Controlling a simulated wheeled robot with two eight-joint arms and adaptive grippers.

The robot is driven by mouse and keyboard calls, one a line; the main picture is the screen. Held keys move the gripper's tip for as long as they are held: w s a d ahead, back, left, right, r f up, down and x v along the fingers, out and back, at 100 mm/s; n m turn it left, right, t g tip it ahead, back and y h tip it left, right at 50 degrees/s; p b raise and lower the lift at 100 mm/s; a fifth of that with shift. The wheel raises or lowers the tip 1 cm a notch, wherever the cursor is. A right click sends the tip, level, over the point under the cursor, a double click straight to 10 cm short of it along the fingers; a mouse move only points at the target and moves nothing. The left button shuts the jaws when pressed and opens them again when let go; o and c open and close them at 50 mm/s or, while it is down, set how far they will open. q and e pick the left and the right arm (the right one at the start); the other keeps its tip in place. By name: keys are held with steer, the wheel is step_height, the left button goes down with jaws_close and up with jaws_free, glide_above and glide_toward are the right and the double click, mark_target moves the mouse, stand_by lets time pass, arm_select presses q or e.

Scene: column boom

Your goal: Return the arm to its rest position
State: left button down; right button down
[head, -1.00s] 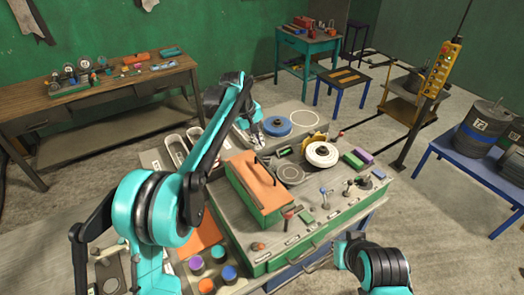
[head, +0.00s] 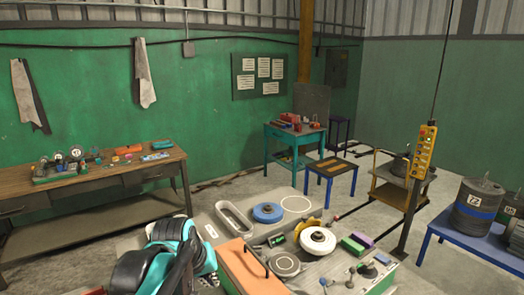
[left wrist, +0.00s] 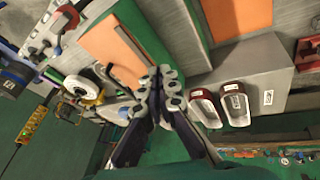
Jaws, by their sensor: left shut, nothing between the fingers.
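My left arm is folded at the lower left of the head view, showing as teal and black links. These links cover part of the workbench (head: 222,228). My left gripper (left wrist: 165,88) is seen clearly in the left wrist view. Its grey segmented fingers are shut together with nothing between them. It points over the bench, in front of an orange-topped green box (left wrist: 120,50); I cannot tell its height above it. In the head view this box (head: 245,272) stands just right of my arm. My right gripper is not in view.
The bench carries a blue disc (head: 267,212), a white disc (head: 317,241) and an oval tray (head: 235,217). A yellow pendant (head: 423,150) hangs at the right, near a blue table (head: 470,243) with drums. A wooden desk (head: 95,185) stands at the left. Concrete floor lies between.

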arm_select(q)
steer(key=s+a+f+m+t+b, duration=0.1)
steer(key=s+a+f+b, duration=0.1)
steer(key=s+f, duration=0.6)
steer(key=s+a+f+m+t+y+b, duration=0.1)
steer(key=s+a+f+m+b, duration=0.1)
steer(key=s+f+b, duration=0.3)
steer(key=s+f, duration=0.3)
steer(key=f, duration=0.2)
steer(key=shift+s+a+f, duration=0.2)
steer(key=shift+s+a, duration=0.05)
steer(key=shift+a, duration=0.15)
